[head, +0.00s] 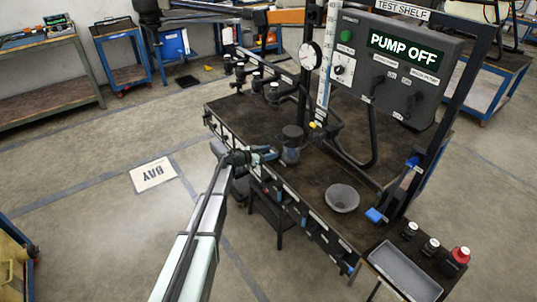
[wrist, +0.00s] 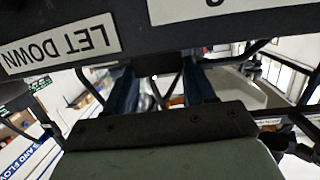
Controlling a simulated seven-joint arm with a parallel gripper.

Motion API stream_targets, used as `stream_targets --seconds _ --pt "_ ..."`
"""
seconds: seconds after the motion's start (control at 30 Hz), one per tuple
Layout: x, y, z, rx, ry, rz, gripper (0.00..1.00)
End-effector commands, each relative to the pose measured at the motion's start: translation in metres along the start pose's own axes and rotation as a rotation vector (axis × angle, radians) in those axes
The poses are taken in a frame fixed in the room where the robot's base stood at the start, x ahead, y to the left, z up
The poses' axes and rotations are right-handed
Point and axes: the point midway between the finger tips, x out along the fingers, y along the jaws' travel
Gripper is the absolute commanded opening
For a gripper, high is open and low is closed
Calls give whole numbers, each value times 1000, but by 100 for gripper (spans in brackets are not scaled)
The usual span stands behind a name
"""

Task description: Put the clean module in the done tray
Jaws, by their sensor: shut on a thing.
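My gripper (head: 268,154) is at the front edge of the test bench, its blue fingers beside a dark upright cylinder (head: 291,143). In the wrist view the gripper (wrist: 160,85) has a dark part (wrist: 156,64) between its fingers. It is shut on this part, against a dark panel edge; I cannot tell whether it is the cylinder or the clean module. A shallow grey tray (head: 404,271) stands at the bench's right end; its label cannot be read, so I cannot tell if it is the done tray.
Black modules (head: 430,246) and a red-topped one (head: 459,258) stand by the tray. Several dark fittings line the bench's left end. The upright frame and "PUMP OFF" panel (head: 402,55) rise behind. A "LET DOWN" label (wrist: 62,48) is close to the wrist.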

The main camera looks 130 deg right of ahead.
Motion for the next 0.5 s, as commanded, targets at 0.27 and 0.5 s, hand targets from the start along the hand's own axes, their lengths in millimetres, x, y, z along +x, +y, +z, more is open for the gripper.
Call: stream_targets --seconds 0.27,0.5 --pt "1 3 3 0 0 0 19" --pt "1 3 6 0 0 0 63"
